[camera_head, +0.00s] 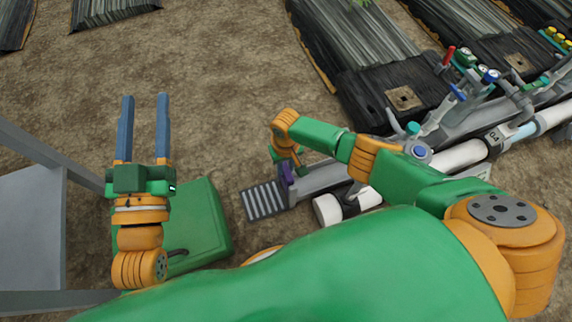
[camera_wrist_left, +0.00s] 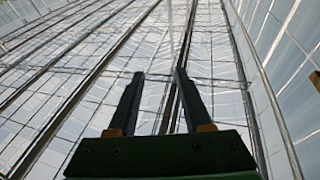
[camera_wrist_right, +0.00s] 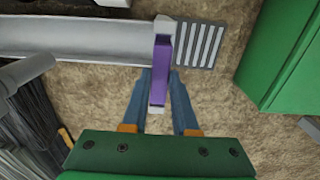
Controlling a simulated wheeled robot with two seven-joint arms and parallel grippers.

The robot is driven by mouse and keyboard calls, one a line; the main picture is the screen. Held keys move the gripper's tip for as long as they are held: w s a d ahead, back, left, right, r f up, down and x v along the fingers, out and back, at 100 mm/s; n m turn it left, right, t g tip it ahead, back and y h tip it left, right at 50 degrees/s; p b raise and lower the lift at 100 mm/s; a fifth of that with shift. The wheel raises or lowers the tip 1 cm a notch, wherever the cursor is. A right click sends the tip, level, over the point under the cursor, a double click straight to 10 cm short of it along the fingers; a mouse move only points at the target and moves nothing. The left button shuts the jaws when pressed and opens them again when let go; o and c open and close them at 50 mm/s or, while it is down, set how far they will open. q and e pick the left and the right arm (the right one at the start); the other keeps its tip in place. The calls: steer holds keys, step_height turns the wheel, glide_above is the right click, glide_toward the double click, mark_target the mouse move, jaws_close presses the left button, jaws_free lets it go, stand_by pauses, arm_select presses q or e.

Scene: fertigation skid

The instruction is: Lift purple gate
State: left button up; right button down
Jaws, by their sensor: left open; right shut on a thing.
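The purple gate (camera_wrist_right: 160,70) stands upright across the end of a grey channel (camera_wrist_right: 80,38) in the right wrist view. My right gripper (camera_wrist_right: 160,82) is shut on the gate's near end, with one blue finger on each side. In the head view the purple gate (camera_head: 288,173) shows as a small patch at the channel's end, partly hidden by my right gripper. My left gripper (camera_head: 144,100) is open and empty, raised with its blue fingers pointing up in the head view. In the left wrist view its fingers (camera_wrist_left: 157,78) are apart against the glass roof.
A slotted grey grate (camera_head: 265,200) lies beyond the channel's end. A green box (camera_head: 205,222) and a grey metal frame (camera_head: 30,225) stand at the left. White pipes (camera_head: 460,155) and several valves line the right. Bare soil is open at upper left.

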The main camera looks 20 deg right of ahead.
steer(key=shift+r, duration=0.2)
arm_select(q)
steer(key=f, duration=0.1)
steer(key=g, duration=0.1)
steer(key=f, duration=0.1)
steer(key=shift+w+a+f+g, duration=0.15)
steer(key=shift+w+f+g, duration=0.1)
steer(key=shift+f+g, duration=0.1)
arm_select(e)
steer(key=c, duration=0.7)
jaws_free()
